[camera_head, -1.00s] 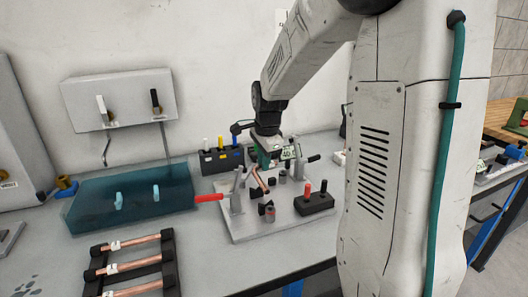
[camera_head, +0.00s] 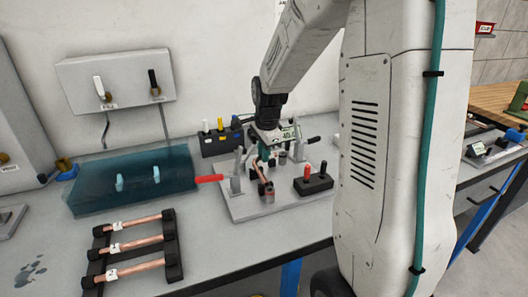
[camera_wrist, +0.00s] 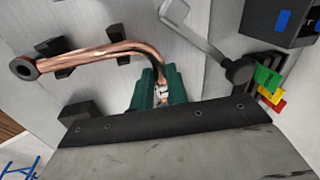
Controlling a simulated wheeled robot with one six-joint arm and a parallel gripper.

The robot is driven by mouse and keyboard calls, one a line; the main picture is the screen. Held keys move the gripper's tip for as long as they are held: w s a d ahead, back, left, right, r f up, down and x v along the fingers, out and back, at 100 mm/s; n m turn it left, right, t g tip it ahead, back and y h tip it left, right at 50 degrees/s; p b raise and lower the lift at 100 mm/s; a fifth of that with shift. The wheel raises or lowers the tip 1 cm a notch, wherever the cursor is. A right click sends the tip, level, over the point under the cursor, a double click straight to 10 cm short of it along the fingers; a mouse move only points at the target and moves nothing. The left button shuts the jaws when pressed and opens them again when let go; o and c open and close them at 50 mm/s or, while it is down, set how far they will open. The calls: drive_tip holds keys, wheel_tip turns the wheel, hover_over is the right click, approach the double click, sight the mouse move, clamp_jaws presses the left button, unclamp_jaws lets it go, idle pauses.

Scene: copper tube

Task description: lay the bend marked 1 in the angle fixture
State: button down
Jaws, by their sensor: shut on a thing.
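My gripper (camera_head: 264,152) is over the fixture plate. In the wrist view its green fingers (camera_wrist: 160,90) are shut on one leg of a bent copper tube (camera_wrist: 100,56). The bend also shows in the head view (camera_head: 263,177). Its long leg runs left over two black blocks (camera_wrist: 118,46) of the angle fixture (camera_head: 238,208), ending in a dark open mouth. I cannot tell whether the tube touches the blocks. A white tag shows between the fingers; its number is not readable.
A red-handled clamp (camera_head: 209,179) stands at the plate's left.

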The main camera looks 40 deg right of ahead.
drive_tip(key=shift+f, duration=0.25)
drive_tip(key=c, duration=1.3)
unclamp_jaws()
wheel_tip(320, 180, up, 8)
drive_tip(key=s, duration=0.1)
drive_tip(key=shift+s+a+f, duration=0.15)
drive_tip(key=shift+s+a, duration=0.05)
